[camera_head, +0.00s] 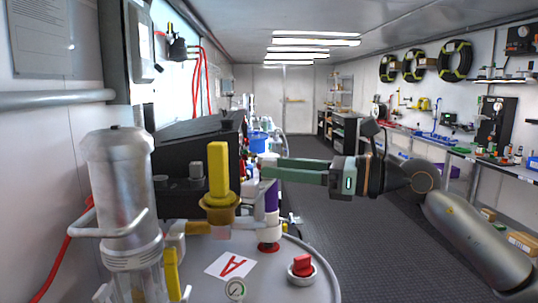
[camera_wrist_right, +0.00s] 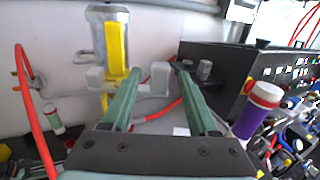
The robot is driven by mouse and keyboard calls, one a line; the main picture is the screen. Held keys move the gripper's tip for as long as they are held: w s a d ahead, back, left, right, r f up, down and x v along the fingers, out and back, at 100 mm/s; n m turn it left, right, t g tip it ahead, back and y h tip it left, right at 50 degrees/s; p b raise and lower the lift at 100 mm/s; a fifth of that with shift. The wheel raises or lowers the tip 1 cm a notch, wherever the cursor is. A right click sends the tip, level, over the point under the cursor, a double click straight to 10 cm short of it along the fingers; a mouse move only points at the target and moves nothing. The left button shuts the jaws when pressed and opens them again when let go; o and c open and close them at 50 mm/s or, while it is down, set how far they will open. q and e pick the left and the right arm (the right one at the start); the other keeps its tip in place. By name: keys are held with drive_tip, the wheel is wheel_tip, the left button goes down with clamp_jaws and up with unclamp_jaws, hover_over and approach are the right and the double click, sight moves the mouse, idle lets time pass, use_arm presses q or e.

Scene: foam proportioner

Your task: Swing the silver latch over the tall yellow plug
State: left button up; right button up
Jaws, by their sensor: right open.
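The tall yellow plug (camera_head: 219,168) stands upright in a brass-coloured collar (camera_head: 220,208) in the head view. A tall yellow bar (camera_wrist_right: 117,50) stands before a metal cylinder in the right wrist view; I cannot tell for sure that it is this plug. I cannot clearly pick out the silver latch; a bent silver bar (camera_head: 108,231) shows at the metal cylinder, left of the plug. My right gripper (camera_head: 268,171) reaches in from the right, its green fingertips just right of the plug and apart from it. Its fingers (camera_wrist_right: 158,82) are spread with nothing between them. My left gripper is out of view.
The metal cylinder (camera_head: 118,170) stands left of the plug. A black box (camera_head: 190,140) is behind. The aisle floor (camera_head: 310,220) is clear.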

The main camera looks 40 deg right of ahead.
drive_tip(key=shift+w+a+r+p, duration=0.2)
drive_tip(key=shift+w+a+p, duration=0.25)
drive_tip(key=shift+w+p, duration=0.15)
drive_tip(key=shift+w+a+f+p, duration=0.2)
drive_tip(key=shift+w+a+p, duration=0.15)
drive_tip(key=shift+w, duration=0.15)
clamp_jaws()
